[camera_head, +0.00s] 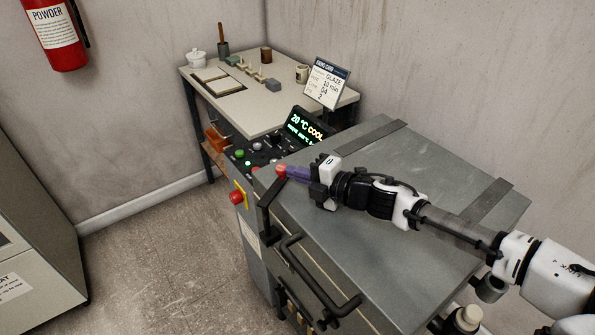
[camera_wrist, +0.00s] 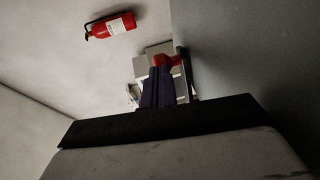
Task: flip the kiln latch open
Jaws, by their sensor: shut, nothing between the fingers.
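The kiln (camera_head: 400,200) is a grey metal box with a flat lid and a dark handle bar (camera_head: 310,280) on its front. The latch (camera_head: 266,205) is a dark bar at the lid's front left corner, with a red knob (camera_head: 281,170) at its upper end. My gripper (camera_head: 290,172) is shut and empty, its purple fingers reaching left over the lid. The fingertips are at the red knob; I cannot tell whether they touch it. In the wrist view the knob (camera_wrist: 161,60) shows just beyond the fingers (camera_wrist: 157,88), with the dark latch bar (camera_wrist: 188,75) beside it.
A control panel (camera_head: 255,150) with a lit display (camera_head: 307,126) reading 20 °C COOL lies behind the latch. A red button (camera_head: 236,197) sits on the kiln's left side. A worktable (camera_head: 255,112) with pottery stands behind. The floor (camera_head: 170,250) at left is clear.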

